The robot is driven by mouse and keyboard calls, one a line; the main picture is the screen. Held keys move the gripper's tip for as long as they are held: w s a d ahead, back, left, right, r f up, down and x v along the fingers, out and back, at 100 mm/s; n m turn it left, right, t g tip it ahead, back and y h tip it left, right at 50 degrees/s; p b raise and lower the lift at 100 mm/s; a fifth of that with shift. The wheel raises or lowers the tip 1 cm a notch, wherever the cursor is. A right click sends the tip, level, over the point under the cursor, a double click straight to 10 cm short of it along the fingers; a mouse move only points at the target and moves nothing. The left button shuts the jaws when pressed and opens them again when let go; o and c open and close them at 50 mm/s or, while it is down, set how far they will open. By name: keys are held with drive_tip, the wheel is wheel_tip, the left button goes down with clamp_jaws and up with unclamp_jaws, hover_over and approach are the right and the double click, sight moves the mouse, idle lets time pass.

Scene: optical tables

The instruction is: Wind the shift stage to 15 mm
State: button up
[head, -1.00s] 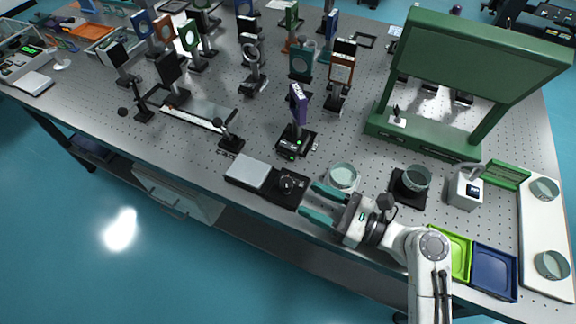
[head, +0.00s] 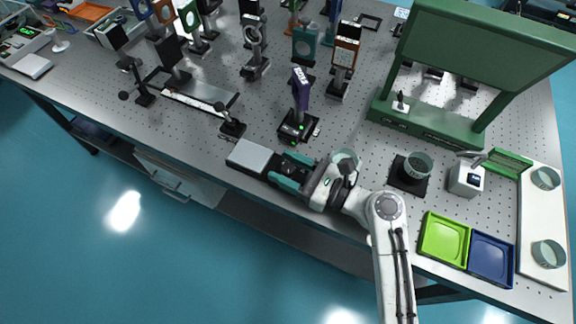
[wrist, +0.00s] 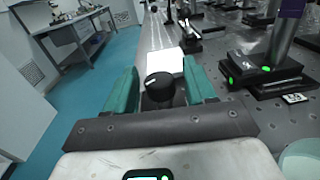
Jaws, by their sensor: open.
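A low black unit with a pale top plate (head: 251,156) lies at the table's front edge in the head view. A round black knob (wrist: 160,87) belongs at its right end and shows clearly in the wrist view, with the pale plate (wrist: 165,62) beyond it. My gripper (head: 288,172) is at the right end of this unit. Its teal fingers (wrist: 160,90) are open, one on each side of the knob. I see no clear contact with it. The fingers largely hide the knob in the head view. No millimetre reading is legible.
A purple-topped post on a black base (head: 298,125) with green lights stands just behind my gripper. A black rail with end knobs (head: 195,100) is further left. A glass dish (head: 345,160) is close behind the wrist. Green (head: 443,240) and blue (head: 491,258) trays lie right.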

drive_tip(key=c, duration=0.9)
drive_tip(key=shift+r+p, duration=0.15)
drive_tip(key=shift+p, duration=0.35)
